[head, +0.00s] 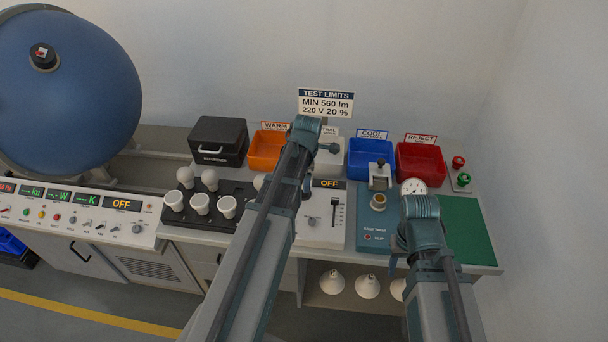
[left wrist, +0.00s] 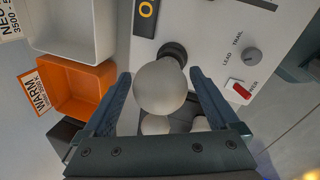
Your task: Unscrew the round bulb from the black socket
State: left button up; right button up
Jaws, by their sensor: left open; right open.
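The round bulb (left wrist: 160,88) is white and sits in the black socket (left wrist: 173,52) on the white test panel, as the left wrist view shows. My left gripper (left wrist: 164,92) is open, with one finger on each side of the bulb. A slim gap shows beside the bulb, and I cannot tell whether either finger touches it. In the head view my left arm hides the socket and this bulb. My right gripper (head: 402,241) is open and seems empty over the front of the blue tester; its fingers are mostly hidden by its wrist.
A black rack (head: 182,218) with several white bulbs stands left of the panel (head: 318,232). Orange (head: 266,158), blue (head: 371,172) and red (head: 421,178) bins line the back. A big blue sphere (head: 65,95) is at far left. The green mat (head: 470,230) is clear.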

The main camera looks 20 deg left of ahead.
pick_arm(q)
jog(key=m, duration=0.3)
jog(key=shift+m+h, duration=0.4)
jog(key=m, duration=0.3)
jog(key=shift+m+h, duration=0.4)
jog(key=m, duration=0.3)
jog(key=shift+m+h, duration=0.3)
jog(key=shift+h, duration=0.1)
jog(key=m, duration=0.3)
jog(key=shift+d+h, duration=0.1)
jog(key=shift+h, duration=0.2)
